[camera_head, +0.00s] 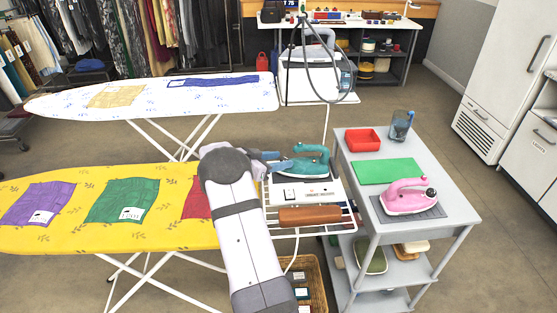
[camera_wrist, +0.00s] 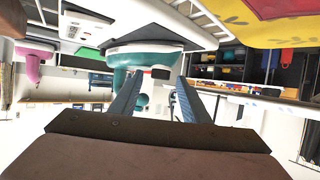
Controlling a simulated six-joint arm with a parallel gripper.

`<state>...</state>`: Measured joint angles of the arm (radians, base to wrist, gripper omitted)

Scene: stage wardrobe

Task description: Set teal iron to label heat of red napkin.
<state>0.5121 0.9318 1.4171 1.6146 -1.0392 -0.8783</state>
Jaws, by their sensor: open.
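The teal iron (camera_head: 305,164) stands on the white rack at the right end of the yellow ironing board (camera_head: 75,240). The wrist view also shows the iron (camera_wrist: 140,58), seemingly upside down, with a small red mark on a light part near my fingertips. My gripper (camera_wrist: 158,84) is open, its two fingers reaching toward the iron; whether they touch it I cannot tell. In the head view my gripper (camera_head: 276,164) is just left of the iron. The red napkin (camera_head: 196,205) lies on the yellow board, mostly hidden behind my arm; its label is not visible.
Purple (camera_head: 38,204) and green (camera_head: 122,201) napkins with white labels lie on the yellow board. A white control box (camera_head: 303,193) and a brown roll (camera_head: 310,215) are beside the teal iron. A pink iron (camera_head: 405,197) stands on the grey cart (camera_head: 455,212) at right.

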